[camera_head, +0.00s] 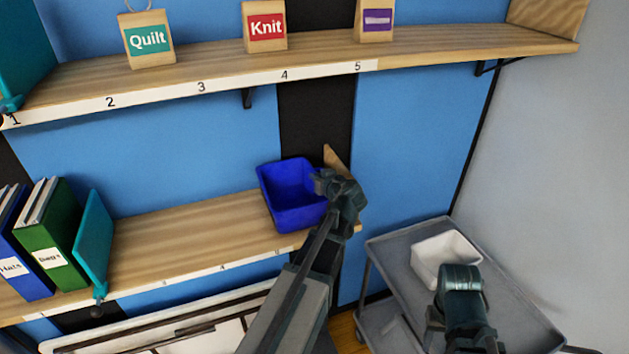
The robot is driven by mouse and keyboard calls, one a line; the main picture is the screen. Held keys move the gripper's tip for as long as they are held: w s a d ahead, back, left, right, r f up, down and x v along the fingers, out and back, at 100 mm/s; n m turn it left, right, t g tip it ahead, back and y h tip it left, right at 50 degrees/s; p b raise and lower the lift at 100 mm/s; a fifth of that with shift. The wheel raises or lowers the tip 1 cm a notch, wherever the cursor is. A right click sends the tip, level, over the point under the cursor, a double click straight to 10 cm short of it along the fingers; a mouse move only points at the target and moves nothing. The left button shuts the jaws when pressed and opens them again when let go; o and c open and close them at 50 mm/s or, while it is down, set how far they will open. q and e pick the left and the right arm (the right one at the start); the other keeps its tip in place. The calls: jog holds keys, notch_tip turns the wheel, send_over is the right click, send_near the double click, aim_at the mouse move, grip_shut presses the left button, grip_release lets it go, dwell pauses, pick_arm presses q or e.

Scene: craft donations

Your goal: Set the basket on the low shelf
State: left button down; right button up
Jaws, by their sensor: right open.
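The blue basket (281,213) is at the right end of the low shelf (175,247), open side up and slightly turned. Its base looks to be at the shelf top, but I cannot tell if it rests fully there. My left gripper (324,183) is at the basket's right rim and appears shut on it; the fingers hide part of that wall. My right gripper (460,277) is open, in front of the grey cart, and overlaps the white bin in the picture.
A white bin (441,251) stands on the grey cart (395,249). A teal bookend (93,243) and binders (52,241) fill the low shelf's left; its middle is clear. The upper shelf (200,72) with labelled boxes hangs above. A wooden end piece (333,158) stands behind my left gripper.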

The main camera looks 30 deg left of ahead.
pick_arm(q)
jog(key=shift+d, duration=0.1)
jog(key=c, duration=1.5)
grip_release()
jog(key=shift+f, duration=0.1)
jog(key=o, duration=0.5)
jog(key=shift+c, duration=0.2)
jog(key=shift+r, duration=0.2)
jog(key=p+v, duration=0.4)
jog(key=v, duration=0.8)
jog(key=shift+p, duration=0.3)
